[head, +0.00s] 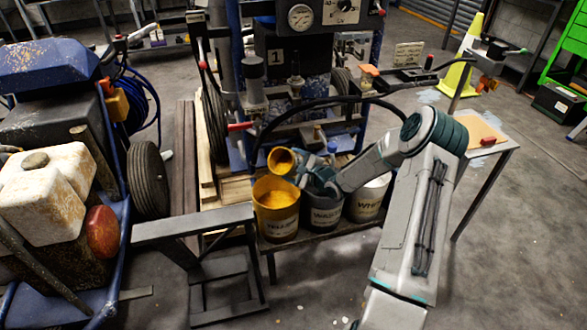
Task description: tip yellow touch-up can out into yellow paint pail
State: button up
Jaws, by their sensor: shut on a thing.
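The yellow touch-up can (282,161) is tilted on its side above the back rim of the yellow paint pail (278,224). Its open mouth faces left and shows yellow inside. The pail stands upright on a low bench, with yellow-orange paint or coating visible inside. My gripper (303,170) comes in from the right and is shut on the can; its fingers are partly hidden. I cannot see a stream of paint between the can and the pail.
A grey metal stand (195,224) is at left front.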

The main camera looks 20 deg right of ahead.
jog(key=shift+f+n+t+b, duration=0.2)
jog(key=shift+n+t+b, duration=0.65)
jog(key=shift+b, duration=2.6)
jog(key=shift+r, duration=0.15)
jog(key=shift+s+d+n+h, duration=0.1)
jog(key=shift+s+n+h, duration=0.05)
jog(key=shift+n+h, duration=0.2)
jog(key=shift+n+b, duration=0.4)
jog(key=shift+n, duration=0.1)
jog(key=shift+s+a+r+n+t+b, duration=0.2)
jog(key=shift+n+t+b, duration=0.1)
jog(key=shift+n+t, duration=0.3)
dwell(3.0)
